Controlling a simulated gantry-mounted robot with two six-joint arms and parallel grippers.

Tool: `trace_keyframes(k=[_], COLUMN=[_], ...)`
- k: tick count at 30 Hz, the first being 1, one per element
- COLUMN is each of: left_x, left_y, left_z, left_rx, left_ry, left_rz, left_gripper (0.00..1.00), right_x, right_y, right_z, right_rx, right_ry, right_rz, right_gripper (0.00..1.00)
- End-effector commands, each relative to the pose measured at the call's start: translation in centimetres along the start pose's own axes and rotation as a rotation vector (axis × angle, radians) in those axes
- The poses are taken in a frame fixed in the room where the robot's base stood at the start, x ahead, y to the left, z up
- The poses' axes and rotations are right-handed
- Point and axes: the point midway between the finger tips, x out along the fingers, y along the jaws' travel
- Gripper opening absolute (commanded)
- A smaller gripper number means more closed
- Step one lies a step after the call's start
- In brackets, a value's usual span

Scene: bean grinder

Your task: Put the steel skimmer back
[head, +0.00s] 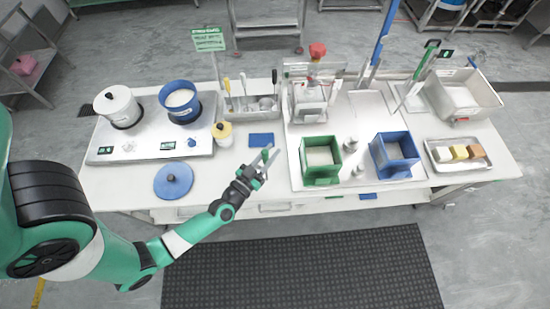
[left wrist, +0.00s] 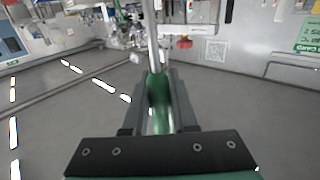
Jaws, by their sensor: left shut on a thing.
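My left gripper (head: 258,171) is shut on a tool with a green handle and a thin steel shaft, which I take to be the steel skimmer (left wrist: 158,100). It is over the front middle of the table, left of the green square bin. In the left wrist view the green handle sits between the two fingers (left wrist: 159,108) and the shaft runs up out of the picture; the skimmer's head is not clear. A steel utensil holder (head: 238,112) with several upright tools stands at the back of the table. My right gripper is not in view.
A blue cloth (head: 261,140) lies behind the gripper. A yellow-lidded white jar (head: 223,134) and a blue lid (head: 173,180) are to the left. Green (head: 320,158) and blue (head: 395,153) bins stand to the right, with a grinder (head: 311,100) behind. A hob (head: 140,142) carries two pots.

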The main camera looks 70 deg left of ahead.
Motion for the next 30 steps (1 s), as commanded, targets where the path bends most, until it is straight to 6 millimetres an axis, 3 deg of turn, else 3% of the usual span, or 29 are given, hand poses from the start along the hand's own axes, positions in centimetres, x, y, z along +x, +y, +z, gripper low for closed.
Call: trace_keyframes(k=[1, 6, 14, 22, 30], left_x=[1.1, 3.4, 4.1, 4.8, 4.8], left_y=[-0.5, -1.0, -1.1, -1.3, -1.3], left_z=[2.5, 5.1, 5.3, 9.4, 9.1], left_rx=[0.001, 0.001, 0.000, 0.000, 0.000], left_ry=[0.004, 0.003, 0.002, 0.001, 0.002], left_rz=[-0.006, -0.003, 0.001, 0.001, 0.001], left_gripper=[0.00, 0.00, 0.00, 0.00, 0.00], right_x=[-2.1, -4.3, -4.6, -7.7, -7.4], right_y=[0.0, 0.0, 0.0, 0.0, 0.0], right_z=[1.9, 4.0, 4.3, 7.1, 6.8], right_rx=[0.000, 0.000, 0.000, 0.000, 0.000], right_ry=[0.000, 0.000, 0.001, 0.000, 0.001], right_rz=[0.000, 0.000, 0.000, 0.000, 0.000], right_gripper=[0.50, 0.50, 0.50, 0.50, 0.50])
